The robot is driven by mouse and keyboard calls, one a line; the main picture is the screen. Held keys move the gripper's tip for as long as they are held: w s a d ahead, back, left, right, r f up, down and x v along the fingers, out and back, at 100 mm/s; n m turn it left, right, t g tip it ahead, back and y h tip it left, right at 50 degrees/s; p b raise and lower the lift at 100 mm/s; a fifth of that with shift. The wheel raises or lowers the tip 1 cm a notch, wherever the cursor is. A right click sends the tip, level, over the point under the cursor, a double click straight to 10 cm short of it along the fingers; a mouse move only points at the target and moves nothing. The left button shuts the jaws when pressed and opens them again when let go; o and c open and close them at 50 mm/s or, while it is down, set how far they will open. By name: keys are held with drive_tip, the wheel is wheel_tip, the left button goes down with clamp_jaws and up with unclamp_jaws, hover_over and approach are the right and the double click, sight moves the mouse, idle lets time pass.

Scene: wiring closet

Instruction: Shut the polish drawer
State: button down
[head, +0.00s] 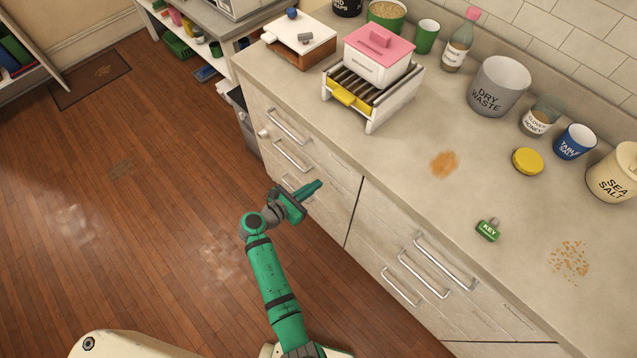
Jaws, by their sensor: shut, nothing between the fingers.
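The counter front holds a left stack of drawers (325,180) and a right stack (375,255), each with several silver bar handles. The labels on the fronts are too small to read, so I cannot tell which is the polish drawer. No drawer clearly stands out from the front in this view. My green gripper (312,190) is shut and empty. It is in front of the left stack, close to its lowest visible handle (290,180), and partly covers that area. I cannot tell whether it touches the front.
Shelves (215,50) stand at the back left. The wooden floor (130,210) left of my arm is mostly clear.

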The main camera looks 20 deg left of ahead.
drive_tip(key=v, duration=1.1)
drive_tip(key=shift+s, duration=0.2)
drive_tip(key=shift+w+f, duration=0.1)
drive_tip(key=shift+f, duration=0.05)
drive_tip(key=s+d+f+m+g+y, duration=0.3)
drive_tip(key=s+d+f+m+y, duration=0.55)
drive_tip(key=s, duration=0.65)
drive_tip(key=s+d+r+m+t, duration=0.3)
drive_tip(key=s+d+r+m, duration=0.2)
drive_tip(key=r+m, duration=0.6)
drive_tip(key=s+d+r+m+t+h, duration=0.1)
drive_tip(key=s+d+r+m+t, duration=0.1)
drive_tip(key=s+d+r+m, duration=0.4)
wheel_tip(320, 180, up, 7)
drive_tip(key=s+m, duration=0.1)
drive_tip(key=m, duration=0.3)
drive_tip(key=shift+d+r+m+t, duration=0.15)
drive_tip(key=shift+d+m+t, duration=0.05)
drive_tip(key=shift+m+t, duration=0.2)
